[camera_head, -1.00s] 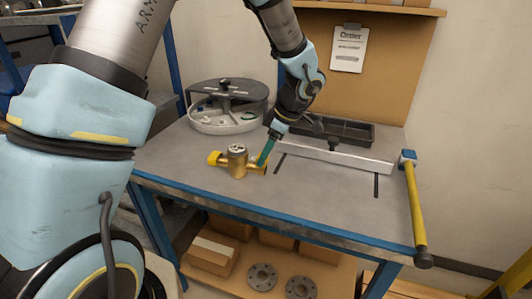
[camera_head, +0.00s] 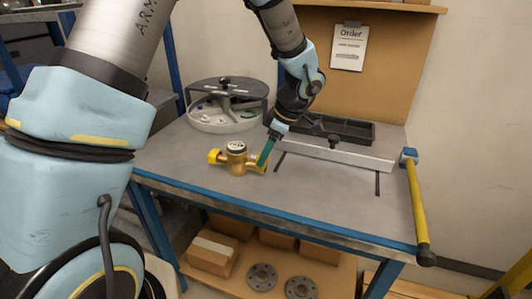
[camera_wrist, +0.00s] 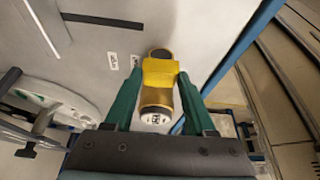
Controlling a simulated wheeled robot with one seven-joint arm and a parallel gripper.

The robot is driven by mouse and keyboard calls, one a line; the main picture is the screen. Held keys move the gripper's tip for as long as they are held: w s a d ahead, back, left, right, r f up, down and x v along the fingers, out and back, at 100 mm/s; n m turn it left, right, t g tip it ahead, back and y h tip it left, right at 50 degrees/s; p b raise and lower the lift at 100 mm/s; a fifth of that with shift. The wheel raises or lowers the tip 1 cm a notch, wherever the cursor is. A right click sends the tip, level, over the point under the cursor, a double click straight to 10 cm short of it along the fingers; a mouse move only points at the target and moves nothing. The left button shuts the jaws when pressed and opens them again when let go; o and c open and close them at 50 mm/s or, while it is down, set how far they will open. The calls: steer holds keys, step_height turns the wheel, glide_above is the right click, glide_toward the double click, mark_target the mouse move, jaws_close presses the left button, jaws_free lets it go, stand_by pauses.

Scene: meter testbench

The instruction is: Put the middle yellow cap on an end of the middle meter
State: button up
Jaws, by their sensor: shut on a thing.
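The brass meter (camera_head: 236,160) stands upright on the workbench, with its round dial on top. A bright yellow cap (camera_head: 214,157) sits at its left end. My gripper (camera_head: 263,162) reaches down at the meter's right end, its green fingers closed on a yellow cap (camera_wrist: 160,72). In the wrist view my gripper (camera_wrist: 160,75) has one finger on each side of this cap, and the meter's white dial (camera_wrist: 156,118) shows nearer the palm. The held cap is in line with the meter and looks touching it; how far it is seated cannot be told.
A round grey carousel (camera_head: 208,121) with small parts stands at the back left. A black tray (camera_head: 345,130) lies at the back, behind a pale rail (camera_head: 340,154). A yellow-handled bar (camera_head: 414,200) stands at the right edge. The bench's front right is clear.

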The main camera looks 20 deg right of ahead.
steer(key=shift+f+b, duration=0.7)
steer(key=shift+b, duration=0.05)
steer(key=o, duration=1.4)
steer(key=shift+o, duration=0.6)
steer(key=shift+r, duration=0.15)
steer(key=shift+r+p, duration=1.35)
steer(key=shift+r, duration=2.05)
